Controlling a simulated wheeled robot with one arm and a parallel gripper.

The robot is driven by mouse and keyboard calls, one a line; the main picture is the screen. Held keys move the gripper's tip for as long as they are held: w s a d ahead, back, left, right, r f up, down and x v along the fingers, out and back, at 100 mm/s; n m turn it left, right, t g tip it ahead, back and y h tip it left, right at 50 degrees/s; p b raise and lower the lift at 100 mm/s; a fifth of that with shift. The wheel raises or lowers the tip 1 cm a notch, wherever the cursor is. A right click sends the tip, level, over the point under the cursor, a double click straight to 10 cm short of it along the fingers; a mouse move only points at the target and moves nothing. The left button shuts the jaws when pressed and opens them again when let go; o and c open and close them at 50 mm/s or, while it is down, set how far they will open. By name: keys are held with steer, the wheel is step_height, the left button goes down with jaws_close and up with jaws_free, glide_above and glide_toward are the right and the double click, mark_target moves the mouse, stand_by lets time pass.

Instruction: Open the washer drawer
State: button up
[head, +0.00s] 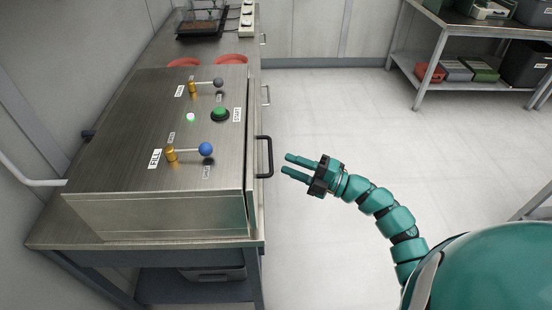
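The washer (130,130) is a brushed-metal box on the bench at the left. Its drawer front faces right, seen nearly edge-on, with a black bar handle (268,157). The drawer front looks flush with the box. On the sloping top are a blue-knobbed lever (206,149) by a FILL label, a grey-knobbed lever (218,82), a green button (220,114) and a small lit light (190,117). My gripper (291,166) is just right of the handle, fingers pointing at it. Its two teal fingers are apart with nothing between them. It looks clear of the handle.
Two red round dishes (229,59) sit behind the washer on the bench (160,48). A dark tray (203,24) stands farther back. A shelf rack (470,30) with boxes is at the upper right. The tiled floor (345,110) between is clear.

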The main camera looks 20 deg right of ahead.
steer(key=x, duration=0.5)
jaws_close()
